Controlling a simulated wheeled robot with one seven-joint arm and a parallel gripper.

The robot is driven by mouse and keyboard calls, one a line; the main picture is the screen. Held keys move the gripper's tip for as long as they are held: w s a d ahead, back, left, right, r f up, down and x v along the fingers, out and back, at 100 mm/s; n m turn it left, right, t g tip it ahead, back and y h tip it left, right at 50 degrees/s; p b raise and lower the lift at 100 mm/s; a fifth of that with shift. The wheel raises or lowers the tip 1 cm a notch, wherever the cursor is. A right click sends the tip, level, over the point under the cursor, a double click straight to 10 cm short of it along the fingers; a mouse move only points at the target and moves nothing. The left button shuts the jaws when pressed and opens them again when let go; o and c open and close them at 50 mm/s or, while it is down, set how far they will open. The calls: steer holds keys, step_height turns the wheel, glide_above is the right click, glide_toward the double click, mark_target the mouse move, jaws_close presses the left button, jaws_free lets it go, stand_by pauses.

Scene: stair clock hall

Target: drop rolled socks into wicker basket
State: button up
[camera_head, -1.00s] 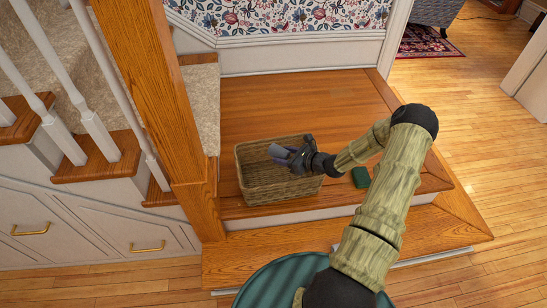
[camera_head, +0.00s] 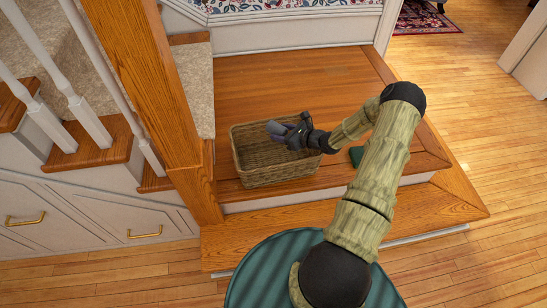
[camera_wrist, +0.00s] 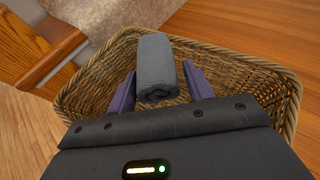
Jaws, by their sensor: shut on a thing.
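The wicker basket (camera_head: 262,178) stands on the wooden stair landing, open at the top; its woven rim also shows in the wrist view (camera_wrist: 290,88). The rolled socks (camera_wrist: 157,67) are a grey-blue roll between the two purple fingers. My gripper (camera_wrist: 160,88) is shut on them and holds them over the basket opening. In the head view my gripper (camera_head: 277,131) reaches in from the right, above the basket, and the socks are hard to make out against it. The lower part of the roll and some of the basket floor are hidden.
A dark green object (camera_head: 356,156) lies on the landing right of the basket, partly hidden by my arm. A wooden newel post (camera_head: 160,90) and white balusters (camera_head: 90,120) stand on the left. The landing (camera_head: 270,85) behind the basket is clear.

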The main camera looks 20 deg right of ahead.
steer(key=shift+s+d+f+b, duration=0.1)
steer(key=shift+f+b, duration=0.25)
steer(key=shift+f, duration=0.25)
steer(key=shift+s+d+f+b, duration=0.1)
steer(key=shift+f+b, duration=0.2)
steer(key=shift+f, duration=0.3)
steer(key=shift+a+f, duration=0.1)
steer(key=shift+f, duration=0.15)
steer(key=shift+w, duration=0.1)
steer(key=o, duration=1)
steer(key=shift+a, duration=0.1)
steer(key=shift+o, duration=0.2)
steer(key=p+v, duration=0.3)
steer(key=v, duration=1.4)
steer(key=shift+s, duration=0.25)
